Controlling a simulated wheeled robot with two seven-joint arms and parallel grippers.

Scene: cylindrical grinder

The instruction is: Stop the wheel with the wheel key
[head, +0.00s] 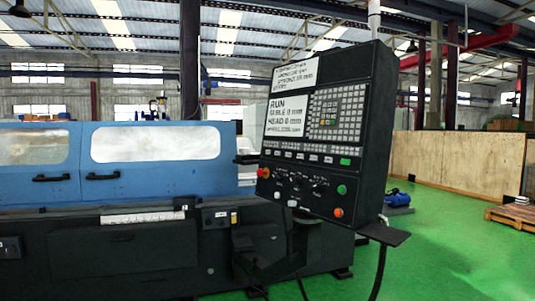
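The grinder's black control panel (318,135) stands tilted in the middle of the head view. Its white screen (287,112) reads RUN, with table and head lines at 0 mm and a lower line too small to read surely. A row of small labelled keys (300,155) runs below the screen, with a green-lit key (345,162) at its right end. I cannot read which key is the wheel key. Lower down are dark knobs, a green button (341,189), a red button (264,172) and an orange-red button (338,212). Neither of my grippers shows.
The blue grinder (110,165) with two closed, windowed doors fills the left. A small shelf (385,234) juts from the panel's lower right. Green floor (450,245) is open at the right, with a blue motor-like object (397,198) and a wooden pallet (515,215) farther back.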

